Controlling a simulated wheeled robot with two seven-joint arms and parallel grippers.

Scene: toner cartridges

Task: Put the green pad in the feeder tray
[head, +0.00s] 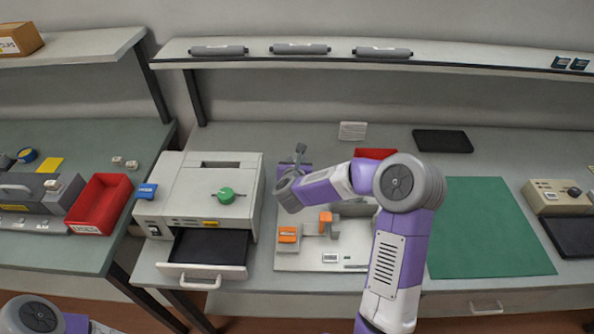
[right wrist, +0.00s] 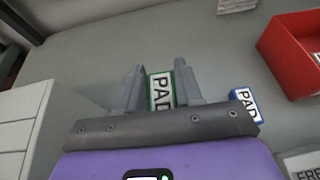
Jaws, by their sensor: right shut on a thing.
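The green-edged pad (right wrist: 161,90), a white block marked PAD, stands between the fingers of my right gripper (right wrist: 162,88) in the right wrist view. The gripper is shut on it, just above or at the bench top; I cannot tell if the pad touches it. In the head view my right gripper (head: 300,153) is right of the printer, and the pad cannot be made out there. A pulled-out tray (head: 204,269) with a dark floor juts from the printer's front; it looks empty. My left gripper is out of view; only part of my left arm shows.
The printer (head: 210,172) has a green knob (head: 226,195) on top. A blue-edged pad (right wrist: 244,103) lies right of my right gripper. A red bin (head: 375,153) is behind my arm. An orange-fitted fixture (head: 300,262) stands in front; a green mat (head: 488,225) lies clear at right.

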